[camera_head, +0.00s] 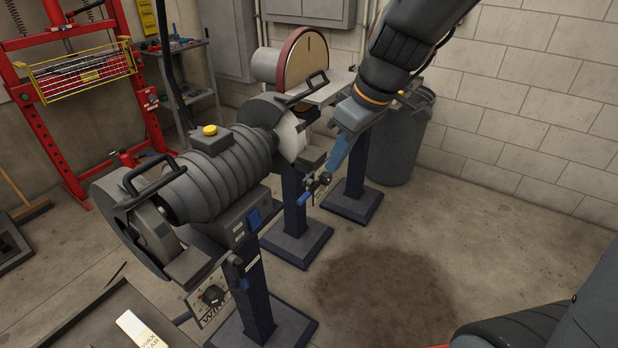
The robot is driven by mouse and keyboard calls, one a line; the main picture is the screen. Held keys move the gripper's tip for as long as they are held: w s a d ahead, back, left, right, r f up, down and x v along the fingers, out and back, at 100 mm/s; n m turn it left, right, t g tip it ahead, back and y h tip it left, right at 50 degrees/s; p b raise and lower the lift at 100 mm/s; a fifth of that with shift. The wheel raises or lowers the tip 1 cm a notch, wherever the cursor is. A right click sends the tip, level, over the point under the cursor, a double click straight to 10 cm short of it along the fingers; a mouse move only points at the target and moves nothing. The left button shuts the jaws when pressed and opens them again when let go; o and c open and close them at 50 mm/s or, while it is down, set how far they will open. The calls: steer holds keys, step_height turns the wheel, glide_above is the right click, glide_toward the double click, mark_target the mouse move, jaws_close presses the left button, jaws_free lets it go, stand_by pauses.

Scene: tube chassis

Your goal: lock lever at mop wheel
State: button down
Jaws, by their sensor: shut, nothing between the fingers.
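A grey double-ended polishing machine (215,175) stands on dark pedestals in the middle left. Its pale mop wheel (290,135) is at the right end, partly covered by a dark guard. Below that wheel a small lever with a blue handle (303,199) sits beside a dark fitting, and it appears tilted. My arm comes down from the top right. My gripper (332,168) points down, with its blue-grey fingers shut and empty. Its tips are just above and right of the lever; I cannot tell whether they touch it.
A disc sander (302,60) stands behind the mop wheel. A grey bin (405,140) is by the block wall. A red press frame (50,110) and a tool cart (190,80) are at the left. A dark stain (375,285) marks the open floor at the right.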

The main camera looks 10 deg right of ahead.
mark_target(304, 196)
steer(key=shift+w+a+r+n, duration=0.25)
steer(key=shift+r, duration=0.25)
steer(key=shift+w+a+r+n, duration=0.2)
steer(key=shift+w+r+n, duration=0.05)
steer(key=shift+r, duration=0.2)
steer(key=p+x, duration=0.1)
steer(key=x, duration=1.3)
steer(key=shift+w+a, duration=0.15)
steer(key=shift+a, duration=0.05)
